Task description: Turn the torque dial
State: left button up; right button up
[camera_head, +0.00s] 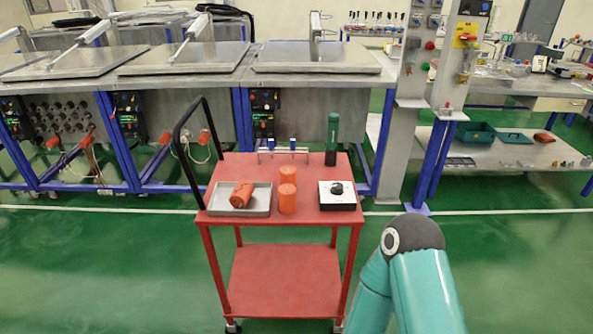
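The torque dial is a black round knob (337,188) on a small white box with a black lower edge (351,196). The box sits at the right front of the red cart's top (255,167). A teal arm of mine with a dark joint reaches in at the lower right, in front of and to the right of the cart. Its gripper is out of the picture. My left arm and its gripper do not show. Nothing is seen touching the dial.
On the cart are a grey tray (262,207) with an orange cylinder (241,194) lying in it, upright orange cylinders (287,198), a small rack with blue tops (292,145) and a dark green bottle (332,139). A black handle (181,150) rises at left. Metal benches stand behind.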

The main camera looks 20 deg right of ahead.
aim_at(336, 188)
jog(key=z, duration=0.05)
jog(key=i, duration=0.9)
jog(key=z, duration=0.55)
